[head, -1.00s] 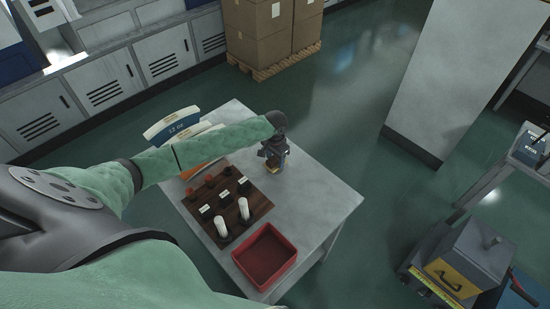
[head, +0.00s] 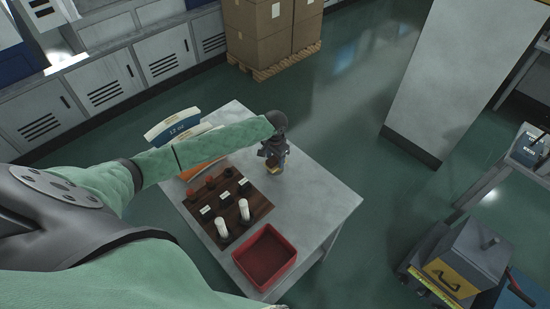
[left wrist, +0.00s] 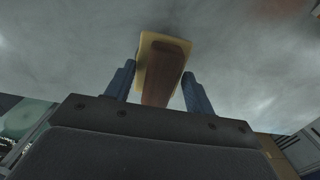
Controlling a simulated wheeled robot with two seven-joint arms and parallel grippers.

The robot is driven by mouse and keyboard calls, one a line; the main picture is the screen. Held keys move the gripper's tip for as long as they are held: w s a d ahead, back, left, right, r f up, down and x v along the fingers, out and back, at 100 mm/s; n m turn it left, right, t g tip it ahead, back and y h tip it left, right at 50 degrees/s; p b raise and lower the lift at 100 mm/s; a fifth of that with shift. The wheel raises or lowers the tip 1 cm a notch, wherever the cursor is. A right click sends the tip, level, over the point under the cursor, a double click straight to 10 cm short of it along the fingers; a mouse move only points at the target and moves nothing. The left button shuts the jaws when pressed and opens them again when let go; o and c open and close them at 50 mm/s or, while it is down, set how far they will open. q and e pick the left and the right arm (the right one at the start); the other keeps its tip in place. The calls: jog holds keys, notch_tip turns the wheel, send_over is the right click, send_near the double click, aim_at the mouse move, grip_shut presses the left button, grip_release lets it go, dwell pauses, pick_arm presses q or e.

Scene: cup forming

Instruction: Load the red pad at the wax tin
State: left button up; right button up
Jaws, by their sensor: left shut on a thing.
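My left gripper (head: 272,157) points down over the right part of the white table. In the left wrist view its two blue fingers (left wrist: 158,78) are shut on a brown, block-like thing (left wrist: 163,72), perhaps the red pad. Just beyond the fingers is a yellow, square-edged thing (left wrist: 147,46), perhaps the wax tin. A bit of yellow (head: 275,172) also shows below the gripper in the head view. I cannot tell whether the brown thing touches the yellow one. My right gripper is out of view.
A brown wooden rack (head: 262,203) holds several red, black and white pieces left of the gripper. An open red tray (head: 292,262) sits at the table's front. Labelled curved boards (head: 172,126) stand behind my arm. The table's right side (head: 325,190) is clear.

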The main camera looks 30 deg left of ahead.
aim_at(275, 158)
pick_arm(q)
jog(key=shift+r+p, duration=1.55)
jog(key=shift+r, duration=1.4)
